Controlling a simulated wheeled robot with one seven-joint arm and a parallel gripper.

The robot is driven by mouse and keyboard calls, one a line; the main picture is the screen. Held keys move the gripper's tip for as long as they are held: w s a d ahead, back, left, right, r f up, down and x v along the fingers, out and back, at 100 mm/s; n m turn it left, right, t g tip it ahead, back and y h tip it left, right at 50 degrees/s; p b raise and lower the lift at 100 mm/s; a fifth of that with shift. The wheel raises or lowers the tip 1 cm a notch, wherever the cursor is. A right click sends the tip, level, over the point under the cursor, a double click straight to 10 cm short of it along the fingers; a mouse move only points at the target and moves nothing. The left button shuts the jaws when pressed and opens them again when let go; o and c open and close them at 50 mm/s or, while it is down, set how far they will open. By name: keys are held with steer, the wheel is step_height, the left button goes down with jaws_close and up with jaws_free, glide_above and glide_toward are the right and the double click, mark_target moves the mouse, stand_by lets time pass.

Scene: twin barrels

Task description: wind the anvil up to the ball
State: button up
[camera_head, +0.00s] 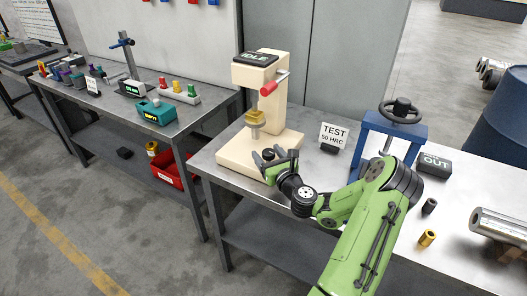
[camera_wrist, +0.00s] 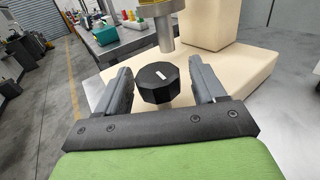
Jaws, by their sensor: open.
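The cream hardness tester (camera_head: 278,67) stands on the bench, its screen reading IDLE. Its brass-coloured head (camera_head: 254,118) carries a grey cylinder (camera_wrist: 163,38), pointing down. Below it in the wrist view is a black many-sided knob (camera_wrist: 158,88) with a white mark on top, on a paler stem. It also shows small and dark in the head view (camera_head: 268,154). My gripper (camera_wrist: 160,68) is open, with one finger on each side of the knob and gaps visible. I cannot make out the ball, or tell a separate anvil from the knob.
A TEST 50 HRC sign (camera_head: 334,136) stands right of the tester. A blue press (camera_head: 400,129) with a black handwheel, an OUT block (camera_head: 434,163) and small cylinders are further right. A red-handled lever (camera_head: 269,88) juts from the tester above my gripper.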

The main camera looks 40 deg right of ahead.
steer(key=shift+s+a+r, duration=0.1)
steer(key=shift+s, duration=0.15)
steer(key=shift+w, duration=0.15)
steer(key=c, duration=1)
steer(key=shift+o, duration=0.2)
steer(key=shift+r+n+y+p, duration=0.2)
steer(key=shift+n+y+p, duration=0.4)
steer(key=shift+p, duration=0.6)
steer(key=shift+n+t+y+p, duration=0.3)
steer(key=shift+y+p, duration=0.4)
steer(key=shift+y, duration=0.1)
steer(key=shift+f+n+y+p, duration=0.25)
steer(key=shift+n+y+p, duration=0.45)
steer(key=shift+y, duration=0.5)
steer(key=o, duration=1)
steer(key=shift+c, duration=0.2)
